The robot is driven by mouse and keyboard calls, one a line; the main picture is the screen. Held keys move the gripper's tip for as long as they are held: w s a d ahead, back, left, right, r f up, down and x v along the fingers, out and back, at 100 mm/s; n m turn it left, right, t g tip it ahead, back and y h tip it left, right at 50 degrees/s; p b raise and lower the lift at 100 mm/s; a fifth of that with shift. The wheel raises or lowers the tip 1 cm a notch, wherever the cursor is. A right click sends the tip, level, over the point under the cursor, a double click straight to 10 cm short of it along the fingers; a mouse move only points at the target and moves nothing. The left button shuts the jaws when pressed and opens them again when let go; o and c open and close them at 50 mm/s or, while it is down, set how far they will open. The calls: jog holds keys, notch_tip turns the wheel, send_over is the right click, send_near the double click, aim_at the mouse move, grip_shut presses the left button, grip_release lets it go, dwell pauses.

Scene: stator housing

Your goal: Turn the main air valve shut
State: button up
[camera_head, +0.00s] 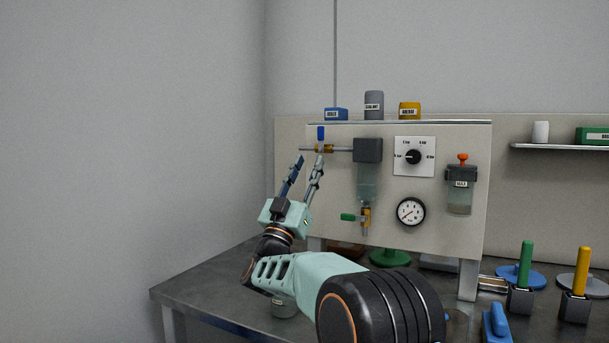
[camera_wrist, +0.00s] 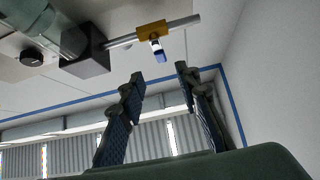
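The valve on the thin horizontal pipe at the panel's upper left has a brass body (camera_head: 327,148) and a blue lever (camera_head: 320,133). In the head view the lever points up, across the pipe. In the wrist view the brass body (camera_wrist: 152,30) and blue lever (camera_wrist: 159,53) are just beyond my fingertips. My gripper (camera_head: 311,159) points up at the valve from below, its fingers apart and empty. In the wrist view my gripper (camera_wrist: 159,73) has the lever in line with the gap. I see no clear contact; the exact distance is hard to tell.
Containers stand on top. The space left of the panel is free.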

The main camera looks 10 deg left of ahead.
jog(key=shift+v, duration=1)
